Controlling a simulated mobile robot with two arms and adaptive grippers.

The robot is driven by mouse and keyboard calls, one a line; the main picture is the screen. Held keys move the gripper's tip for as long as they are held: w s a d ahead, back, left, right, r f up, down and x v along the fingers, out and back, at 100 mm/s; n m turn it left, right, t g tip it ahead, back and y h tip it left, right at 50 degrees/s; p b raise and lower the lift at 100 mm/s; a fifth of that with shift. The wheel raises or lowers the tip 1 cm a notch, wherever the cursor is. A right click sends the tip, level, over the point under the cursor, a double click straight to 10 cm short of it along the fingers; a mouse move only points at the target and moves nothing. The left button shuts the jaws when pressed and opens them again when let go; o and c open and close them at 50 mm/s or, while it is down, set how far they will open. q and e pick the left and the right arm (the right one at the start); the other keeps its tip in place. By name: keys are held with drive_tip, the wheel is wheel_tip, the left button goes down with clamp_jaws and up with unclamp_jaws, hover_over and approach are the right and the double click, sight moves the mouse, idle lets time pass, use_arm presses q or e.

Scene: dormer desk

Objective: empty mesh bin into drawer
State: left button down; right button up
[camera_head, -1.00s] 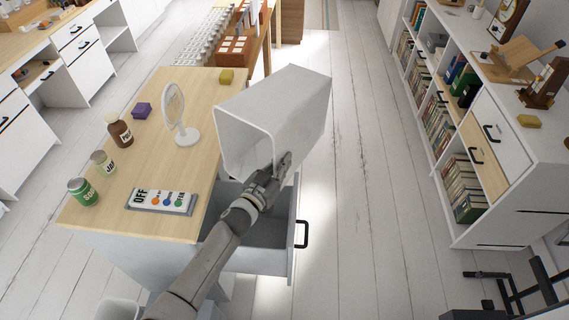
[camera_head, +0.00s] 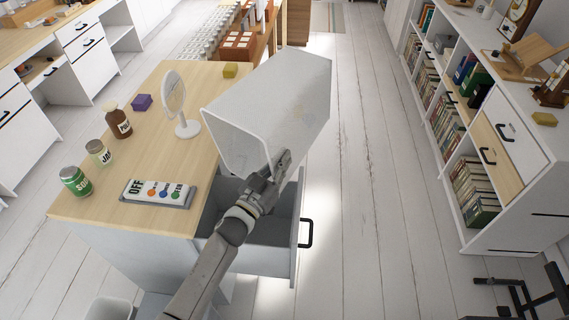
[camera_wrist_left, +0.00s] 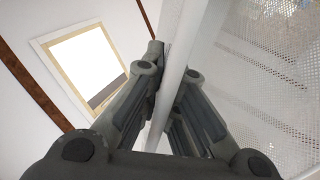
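The white mesh bin (camera_head: 285,105) is tilted on its side above the drawer, its open mouth facing left and somewhat down. My left gripper (camera_head: 277,170) is shut on the bin's lower rim, and the left wrist view shows its fingers (camera_wrist_left: 165,85) on both sides of the bin's wall (camera_wrist_left: 250,80). The drawer (camera_head: 272,232) is pulled out of the desk beneath the bin. I see no contents in the visible part of the drawer; part of it is hidden by my arm. The inside of the bin shows only partly. My right gripper is not in view.
The wooden desk top (camera_head: 150,185) holds a fan (camera_head: 177,100), a labelled strip (camera_head: 157,193), several jars (camera_head: 76,181), a purple block (camera_head: 142,102) and a yellow block (camera_head: 230,70). A bookshelf (camera_head: 525,150) stands at the right. The floor between is clear.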

sight(274, 170)
use_arm(q)
drive_tip(key=shift+s+a+t+h+b, duration=0.15)
drive_tip(key=shift+s+a+t+b, duration=0.25)
drive_tip(key=shift+b, duration=0.7)
drive_tip(key=shift+s+a+t+h+b, duration=0.2)
drive_tip(key=shift+s+t+b, duration=0.4)
drive_tip(key=shift+b, duration=0.55)
drive_tip(key=shift+s+a+t+h+b, duration=0.15)
drive_tip(key=shift+s+a+t+b, duration=0.25)
drive_tip(key=shift+b, duration=0.7)
drive_tip(key=shift+s+a+r+t+h+b, duration=0.2)
drive_tip(key=shift+s+t+h+b, duration=0.25)
drive_tip(key=shift+b, duration=0.45)
drive_tip(key=shift+s, duration=0.15)
